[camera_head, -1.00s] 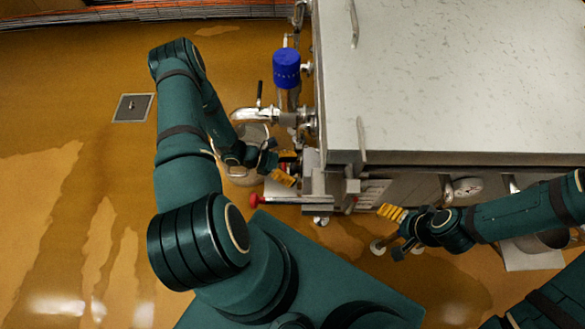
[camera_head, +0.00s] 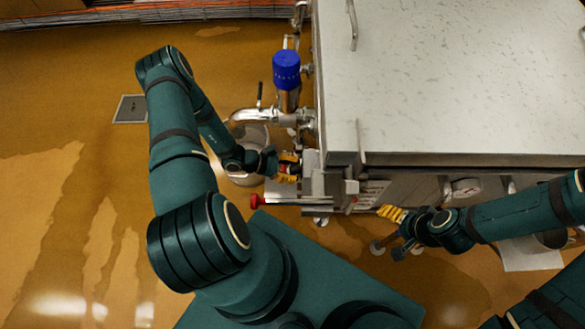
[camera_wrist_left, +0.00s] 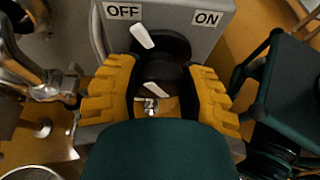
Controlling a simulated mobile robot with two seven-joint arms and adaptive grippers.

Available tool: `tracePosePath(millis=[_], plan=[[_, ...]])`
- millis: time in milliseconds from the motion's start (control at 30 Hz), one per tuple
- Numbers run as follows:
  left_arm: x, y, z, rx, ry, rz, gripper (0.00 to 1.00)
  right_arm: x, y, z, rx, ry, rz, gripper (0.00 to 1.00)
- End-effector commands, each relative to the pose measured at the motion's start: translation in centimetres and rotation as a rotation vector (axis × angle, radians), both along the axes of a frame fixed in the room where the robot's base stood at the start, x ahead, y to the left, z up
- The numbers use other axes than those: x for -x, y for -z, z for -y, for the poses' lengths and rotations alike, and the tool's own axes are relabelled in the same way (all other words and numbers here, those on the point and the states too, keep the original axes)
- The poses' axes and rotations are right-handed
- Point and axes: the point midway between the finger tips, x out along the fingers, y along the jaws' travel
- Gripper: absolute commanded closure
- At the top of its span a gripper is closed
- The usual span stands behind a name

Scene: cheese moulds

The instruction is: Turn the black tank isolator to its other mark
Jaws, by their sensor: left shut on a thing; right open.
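The black isolator knob (camera_wrist_left: 160,45) sits on the front of a grey box (camera_wrist_left: 185,18) in the left wrist view. The box carries an OFF label (camera_wrist_left: 123,12) at upper left and an ON label (camera_wrist_left: 207,18) at upper right. A white mark on the black part leans up and left, nearer OFF; a second white mark is lower down. My left gripper (camera_wrist_left: 163,76) has its yellow fingers either side of the knob and is shut on it. In the head view, my left gripper (camera_head: 288,168) hides the knob. My right gripper (camera_head: 392,231) is open and empty below the vat.
The large steel vat (camera_head: 450,80) fills the upper right. A blue-capped valve (camera_head: 287,70) and steel pipe (camera_head: 255,116) stand beyond my left gripper. A red knob (camera_head: 256,201) on a rod is just below it. Open floor (camera_head: 60,230) lies to the left.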

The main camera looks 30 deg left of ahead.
Motion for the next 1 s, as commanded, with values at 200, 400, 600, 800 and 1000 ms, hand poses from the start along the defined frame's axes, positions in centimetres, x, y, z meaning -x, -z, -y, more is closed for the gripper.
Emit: tracePosePath(millis=[200, 400, 600, 800, 1000], plan=[[0.1, -0.2, -0.1, -0.103, -0.006, 0.167, 0.94, 0.2, -1.2, 0.0, -0.001, -0.001, -0.005, 0.13], [0.0, -0.2, 0.0, -0.202, -0.007, 0.329, 0.94, 0.4, -2.5, -0.1, -0.002, -0.003, -0.010, 0.13], [0.0, -0.3, -0.1, -0.302, -0.008, 0.491, 0.94, 0.7, -4.0, -0.1, -0.003, -0.005, -0.017, 0.13], [0.0, -0.2, -0.1, -0.403, -0.008, 0.654, 0.94, 0.2, -5.3, 0.0, -0.001, 0.004, -0.007, 0.13], [0.0, -0.2, -0.1, -0.502, -0.007, 0.814, 0.94, -0.1, -6.4, 0.0, 0.001, 0.011, 0.002, 0.13]])
